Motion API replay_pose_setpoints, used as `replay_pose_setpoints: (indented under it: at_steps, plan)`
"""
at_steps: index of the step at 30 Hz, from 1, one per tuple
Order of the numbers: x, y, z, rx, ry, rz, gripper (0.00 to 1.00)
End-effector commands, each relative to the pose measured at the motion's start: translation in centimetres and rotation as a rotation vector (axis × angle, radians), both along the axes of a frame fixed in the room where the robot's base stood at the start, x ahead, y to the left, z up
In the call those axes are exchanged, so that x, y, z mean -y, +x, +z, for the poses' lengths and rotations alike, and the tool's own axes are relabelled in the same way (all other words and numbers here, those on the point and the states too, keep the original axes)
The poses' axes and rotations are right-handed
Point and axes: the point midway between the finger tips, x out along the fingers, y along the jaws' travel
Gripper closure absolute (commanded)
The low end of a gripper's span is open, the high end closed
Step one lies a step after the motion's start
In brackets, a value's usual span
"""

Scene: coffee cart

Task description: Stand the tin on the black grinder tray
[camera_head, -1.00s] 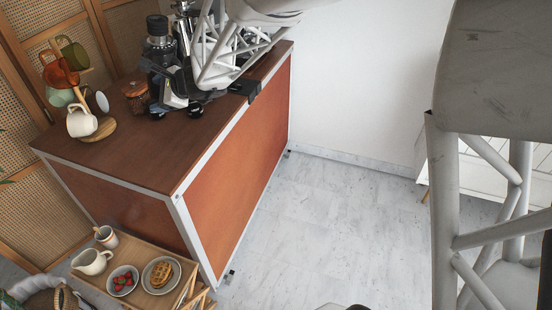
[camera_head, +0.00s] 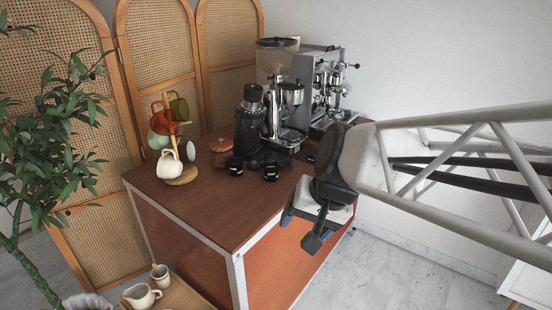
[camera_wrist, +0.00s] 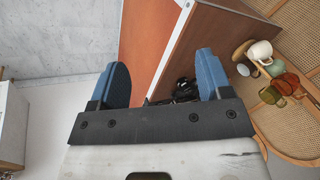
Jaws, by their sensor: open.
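A lidded brown container (camera_head: 222,152) stands upright on the counter in the head view, left of the coffee gear; I cannot tell if it is the tin. The grinder (camera_head: 275,62), with a clear hopper, stands at the back of the counter. Its dark tray (camera_head: 284,141) shows low at its foot, partly hidden by items in front. My gripper (camera_head: 308,228) is at the counter's right edge, apart from these things. In the wrist view, the blue fingers of my gripper (camera_wrist: 164,78) are spread with nothing between them.
A mug tree (camera_head: 182,172) stands at left. The counter front (camera_head: 230,215) is clear.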

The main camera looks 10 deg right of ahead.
Motion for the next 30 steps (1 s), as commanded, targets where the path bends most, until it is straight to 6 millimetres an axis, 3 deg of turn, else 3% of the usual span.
replay_pose_setpoints:
  at_steps: [3,10,15,30]
  plan:
    - [2.2,-3.4,-0.3,0.006,-0.137,0.086,0.28]
    - [5.2,-7.3,-0.9,0.000,-0.323,0.194,0.28]
    - [5.9,-8.2,-1.0,-0.003,-0.370,0.220,0.28]
    - [5.9,-8.1,-1.0,-0.003,-0.372,0.220,0.26]
